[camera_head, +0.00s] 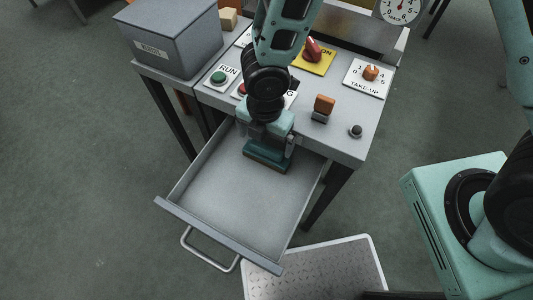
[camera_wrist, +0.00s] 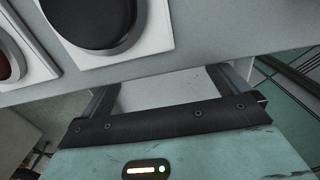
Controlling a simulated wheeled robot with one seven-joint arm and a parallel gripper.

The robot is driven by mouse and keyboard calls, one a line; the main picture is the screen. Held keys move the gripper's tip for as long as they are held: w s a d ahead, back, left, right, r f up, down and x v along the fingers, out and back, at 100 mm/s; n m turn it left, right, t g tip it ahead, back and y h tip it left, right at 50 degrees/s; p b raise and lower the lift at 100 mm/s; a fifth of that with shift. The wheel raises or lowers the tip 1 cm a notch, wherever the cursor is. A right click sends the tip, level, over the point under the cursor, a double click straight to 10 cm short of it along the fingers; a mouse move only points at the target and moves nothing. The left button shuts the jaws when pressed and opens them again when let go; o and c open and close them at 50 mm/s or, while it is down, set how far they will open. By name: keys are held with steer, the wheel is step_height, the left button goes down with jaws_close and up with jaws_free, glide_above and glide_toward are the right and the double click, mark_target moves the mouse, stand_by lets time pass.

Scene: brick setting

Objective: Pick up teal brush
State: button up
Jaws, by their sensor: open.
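The teal brush (camera_head: 266,160) lies in the open grey drawer (camera_head: 232,195), near its back end under the console's front edge. It looks like a flat teal block with a thin brown lower edge. My gripper (camera_head: 268,142) points down just above and behind the brush in the head view and partly covers it. Whether it touches the brush is unclear. In the wrist view the jaws (camera_wrist: 165,82) stand wide apart, with a plain light grey surface between them. I cannot make out the brush in that view.
The console (camera_head: 342,142) overhangs the drawer's back, with a green button (camera_head: 218,78), an orange-topped switch (camera_head: 323,106) and a dial (camera_head: 370,73) on it. A grey box (camera_head: 175,35) stands at left. The drawer's front is otherwise empty. A metal step plate (camera_head: 335,270) lies below.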

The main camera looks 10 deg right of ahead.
mark_target(264, 151)
step_height(264, 151, down, 4)
steer(key=shift+f+b, duration=0.2)
steer(key=shift+b, duration=0.15)
steer(key=c, duration=1)
steer(key=shift+a+r, duration=0.1)
steer(key=shift+r, duration=0.05)
steer(key=shift+s+r, duration=0.1)
steer(key=shift+r, duration=0.15)
step_height(264, 151, up, 11)
steer(key=p, duration=0.3)
steer(key=s+a+b, duration=0.1)
steer(key=s+a, duration=0.3)
steer(key=s, duration=0.1)
steer(key=s+a+b, duration=0.1)
steer(key=s+a, duration=0.3)
steer(key=s, duration=0.1)
steer(key=s+a+b, duration=0.2)
steer(key=s+a, duration=0.2)
steer(key=s, duration=0.1)
steer(key=shift+s+a+f, duration=0.1)
steer(key=shift+s, duration=0.2)
